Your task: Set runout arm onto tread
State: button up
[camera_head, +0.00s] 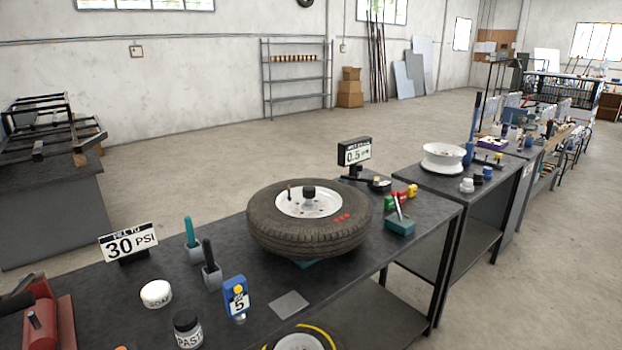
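A black tyre on a white rim (310,220) lies flat on the dark workbench, with a dark hub cap at its centre and small red marks on its right side. A black stand with a sign reading about 0.5 (356,153) is at the tyre's back right. A small dark device with a round pale part (379,185) sits at its foot, right of the tyre; it may be the runout gauge. My gripper is not in view.
A white rim (442,158) lies on the bench behind.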

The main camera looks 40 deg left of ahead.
aim_at(359, 166)
jog(key=u, duration=0.5)
jog(key=i, duration=1.35)
jog(key=u, duration=0.75)
jog(key=i, duration=0.85)
jog(key=u, duration=0.95)
